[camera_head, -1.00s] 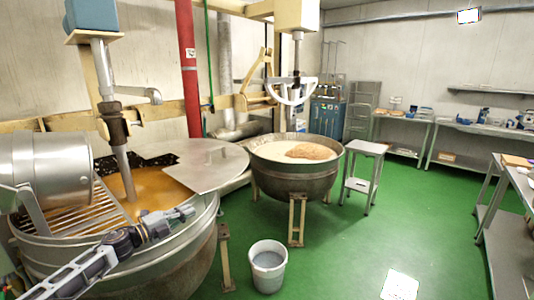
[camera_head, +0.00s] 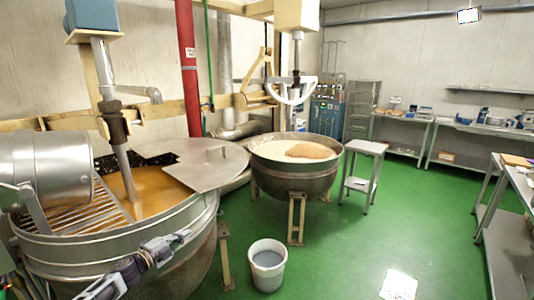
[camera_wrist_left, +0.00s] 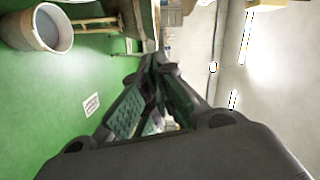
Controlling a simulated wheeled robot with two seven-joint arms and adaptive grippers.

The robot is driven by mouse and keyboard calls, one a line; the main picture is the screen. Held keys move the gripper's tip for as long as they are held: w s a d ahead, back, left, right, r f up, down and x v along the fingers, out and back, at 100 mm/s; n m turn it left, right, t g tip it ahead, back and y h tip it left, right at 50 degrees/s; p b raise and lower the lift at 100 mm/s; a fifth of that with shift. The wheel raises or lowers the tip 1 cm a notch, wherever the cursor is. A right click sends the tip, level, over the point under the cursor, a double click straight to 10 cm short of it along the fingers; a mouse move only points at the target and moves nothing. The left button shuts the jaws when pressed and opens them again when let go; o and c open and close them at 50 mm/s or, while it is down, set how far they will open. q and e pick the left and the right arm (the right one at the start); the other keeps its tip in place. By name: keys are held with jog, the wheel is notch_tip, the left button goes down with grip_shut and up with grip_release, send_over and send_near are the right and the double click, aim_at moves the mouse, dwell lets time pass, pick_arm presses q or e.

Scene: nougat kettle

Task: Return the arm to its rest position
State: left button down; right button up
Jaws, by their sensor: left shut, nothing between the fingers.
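My left arm comes in at the bottom left of the head view. Its left gripper (camera_head: 176,240) is in front of the outer wall of the near kettle (camera_head: 75,255). In the left wrist view the two dark fingers of the left gripper (camera_wrist_left: 158,65) meet at their tips, shut with nothing between them. I cannot tell from these views whether the gripper touches the kettle wall. My right gripper is in neither view.
A second kettle (camera_head: 290,178) stands behind, with a pale mass inside. A bucket (camera_head: 268,272) is on the green floor; it also shows in the wrist view (camera_wrist_left: 40,28). A small side table (camera_head: 366,148) stands right of the second kettle. Open floor lies centre right.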

pick_arm(q)
jog(key=s+a+f+n+g+y, duration=0.3)
jog(key=s+f, duration=0.4)
jog(key=f, duration=0.7)
jog(key=s+f+n+y, duration=0.2)
jog(key=s+f+n, duration=0.4)
jog(key=f, duration=0.8)
jog(key=s+a+f+n+g+y, duration=0.25)
jog(key=s+f, duration=0.55)
jog(key=f, duration=0.6)
jog(key=s+d+f+n+g, duration=0.2)
jog(key=s+f, duration=0.5)
jog(key=s, duration=0.8)
jog(key=s+d+f+n+g, duration=0.2)
jog(key=s+d+f, duration=0.3)
jog(key=s, duration=1)
jog(key=s+d+f+n+g, duration=0.3)
jog(key=s+f, duration=0.6)
jog(key=s, duration=0.7)
jog(key=shift+d+g+y, duration=0.45)
jog(key=shift+d+g, duration=0.3)
jog(key=shift+w, duration=0.1)
